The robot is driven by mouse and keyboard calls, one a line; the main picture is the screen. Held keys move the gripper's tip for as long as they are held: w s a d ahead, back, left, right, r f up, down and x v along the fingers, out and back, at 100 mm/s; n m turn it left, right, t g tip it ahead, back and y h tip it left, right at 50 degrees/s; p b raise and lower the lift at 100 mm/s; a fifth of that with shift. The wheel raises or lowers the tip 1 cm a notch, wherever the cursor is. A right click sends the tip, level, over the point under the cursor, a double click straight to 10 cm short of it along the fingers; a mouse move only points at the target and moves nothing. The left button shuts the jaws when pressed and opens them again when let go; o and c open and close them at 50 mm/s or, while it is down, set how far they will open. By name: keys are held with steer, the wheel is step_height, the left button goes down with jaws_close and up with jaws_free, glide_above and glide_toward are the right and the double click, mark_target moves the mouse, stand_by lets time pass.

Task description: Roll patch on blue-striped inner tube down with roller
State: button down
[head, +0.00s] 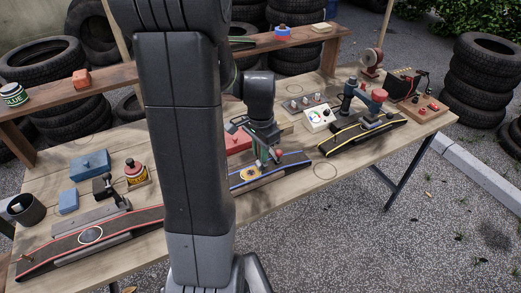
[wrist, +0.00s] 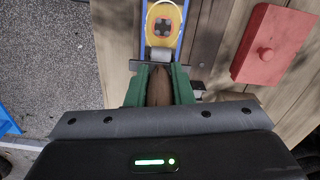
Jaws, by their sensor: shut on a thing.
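The blue-striped inner tube (head: 285,168) lies on the wooden table, partly hidden behind my arm in the head view. Its blue edges run up the top of the wrist view. A yellow, rounded patch (head: 250,173) with a dark cross-like mark lies on it; the patch also shows in the wrist view (wrist: 163,22). My gripper (wrist: 160,75), with green fingers, is shut on the brown handle of the roller (wrist: 160,54). The roller's grey metal wheel is at the near edge of the patch, over the tube. I cannot tell whether the wheel presses on it.
A red box with a knob (wrist: 268,48) stands right of the tube in the wrist view. A red-striped tube (head: 60,250) lies at left, a yellow-striped tube (head: 345,143) at right.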

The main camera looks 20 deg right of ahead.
steer(key=shift+f, duration=0.3)
